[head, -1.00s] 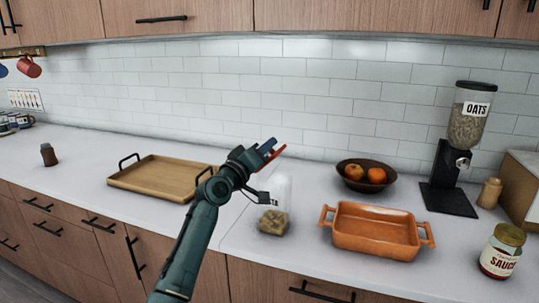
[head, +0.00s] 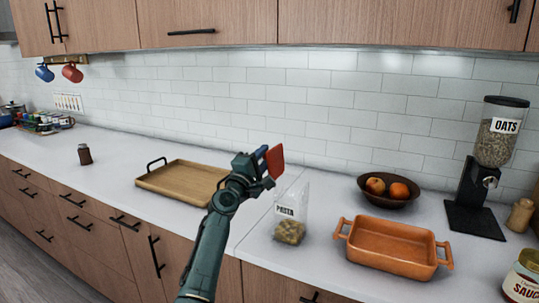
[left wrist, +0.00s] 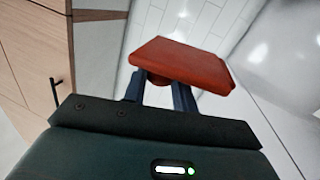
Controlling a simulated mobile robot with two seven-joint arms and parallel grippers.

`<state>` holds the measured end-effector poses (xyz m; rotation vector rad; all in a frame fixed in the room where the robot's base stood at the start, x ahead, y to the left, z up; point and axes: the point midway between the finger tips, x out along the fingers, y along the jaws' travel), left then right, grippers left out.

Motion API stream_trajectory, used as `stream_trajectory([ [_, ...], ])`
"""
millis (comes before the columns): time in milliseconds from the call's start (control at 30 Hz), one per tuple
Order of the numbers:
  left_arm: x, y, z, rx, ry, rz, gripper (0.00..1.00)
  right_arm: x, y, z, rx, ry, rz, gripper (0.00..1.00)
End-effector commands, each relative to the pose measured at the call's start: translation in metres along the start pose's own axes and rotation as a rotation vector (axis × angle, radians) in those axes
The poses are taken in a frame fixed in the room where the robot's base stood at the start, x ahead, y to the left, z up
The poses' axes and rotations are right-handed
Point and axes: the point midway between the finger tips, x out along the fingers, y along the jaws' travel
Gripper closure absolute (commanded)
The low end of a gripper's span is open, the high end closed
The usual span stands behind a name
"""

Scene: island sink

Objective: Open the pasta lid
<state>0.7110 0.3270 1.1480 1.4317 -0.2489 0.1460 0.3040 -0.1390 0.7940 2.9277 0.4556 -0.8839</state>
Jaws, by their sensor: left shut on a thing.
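The pasta jar (head: 291,218) is clear, labelled PASTA, and stands upright on the counter with pasta at its bottom. No lid shows on its top. My left gripper (head: 264,166) is shut on a reddish-brown lid (head: 275,161), held tilted above and to the left of the jar, apart from it. In the left wrist view the lid (left wrist: 180,65) is a flat, square-like slab, with a round part beneath it between the fingers (left wrist: 160,92). My right gripper is not in view.
A wooden tray (head: 147,184) lies left of the jar. An orange baking dish (head: 393,246), a fruit bowl (head: 389,199), an oats dispenser (head: 474,214) and a sauce jar (head: 523,283) stand to the right.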

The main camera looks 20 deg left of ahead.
Motion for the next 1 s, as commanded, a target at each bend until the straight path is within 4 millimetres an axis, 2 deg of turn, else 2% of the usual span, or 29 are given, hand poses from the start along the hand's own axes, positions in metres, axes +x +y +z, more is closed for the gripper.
stream_trajectory([
  [400, -0.0018, -0.0068, -0.0095, -0.180, 0.048, -0.001, 1.00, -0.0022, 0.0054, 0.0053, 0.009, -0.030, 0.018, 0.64],
  [933, -0.0021, -0.0084, -0.0104, -0.201, 0.053, -0.002, 1.00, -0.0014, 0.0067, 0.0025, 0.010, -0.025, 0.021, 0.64],
  [967, -0.0021, -0.0084, -0.0103, -0.201, 0.053, -0.002, 0.72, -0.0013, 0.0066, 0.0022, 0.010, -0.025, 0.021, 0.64],
  [1000, -0.0021, -0.0084, -0.0104, -0.201, 0.053, -0.002, 0.69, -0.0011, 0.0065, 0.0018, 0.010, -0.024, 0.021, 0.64],
])
